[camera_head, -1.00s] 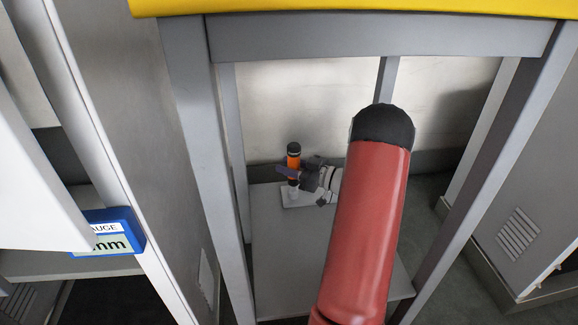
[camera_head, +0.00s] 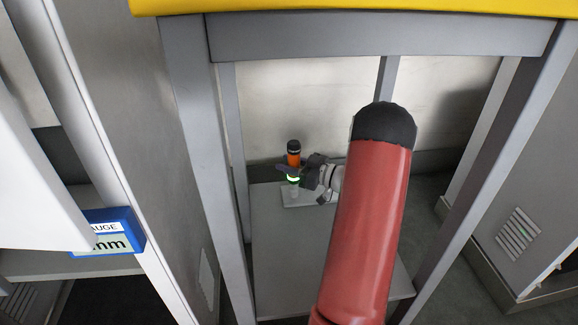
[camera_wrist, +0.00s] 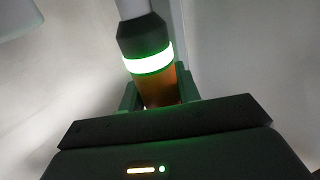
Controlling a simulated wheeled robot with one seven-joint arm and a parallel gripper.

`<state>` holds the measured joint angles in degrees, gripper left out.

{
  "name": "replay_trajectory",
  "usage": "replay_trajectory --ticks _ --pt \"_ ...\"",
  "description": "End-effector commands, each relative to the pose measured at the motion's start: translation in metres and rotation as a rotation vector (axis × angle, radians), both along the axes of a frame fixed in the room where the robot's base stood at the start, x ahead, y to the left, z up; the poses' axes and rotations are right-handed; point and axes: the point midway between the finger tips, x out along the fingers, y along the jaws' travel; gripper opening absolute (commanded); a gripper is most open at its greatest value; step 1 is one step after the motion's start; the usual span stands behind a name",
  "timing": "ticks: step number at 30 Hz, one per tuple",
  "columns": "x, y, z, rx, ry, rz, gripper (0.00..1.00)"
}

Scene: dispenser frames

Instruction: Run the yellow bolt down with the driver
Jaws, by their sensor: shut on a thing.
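The driver (camera_head: 293,159) is an orange cylinder with a black top, upright over a small pale plate (camera_head: 296,201) on the grey lower shelf. A ring near its lower end glows green-white. My gripper (camera_head: 290,171) is shut around the orange body from the right. In the wrist view the driver (camera_wrist: 158,88) sits between the two fingers (camera_wrist: 160,92), with its lit ring, dark collar and a pale part beyond. I cannot make out the yellow bolt in either view; the area under the driver is small and partly hidden by the gripper.
The grey shelf (camera_head: 285,255) is bare in front of the plate. Grey frame legs (camera_head: 200,150) stand on both sides, under a yellow top (camera_head: 350,7). A blue gauge box (camera_head: 108,232) sits on a shelf at left. My red arm link hides the right part.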

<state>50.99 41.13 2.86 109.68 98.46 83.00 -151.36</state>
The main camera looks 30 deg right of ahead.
Motion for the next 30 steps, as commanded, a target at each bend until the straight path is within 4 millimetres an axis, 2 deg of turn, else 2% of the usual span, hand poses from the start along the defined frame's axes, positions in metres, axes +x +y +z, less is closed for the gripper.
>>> replay_trajectory --ticks 18,30 --pt "0.0 0.0 0.039 -0.001 -0.005 0.001 0.05" --pt "0.0 0.0 0.042 -0.001 -0.005 0.001 0.05"
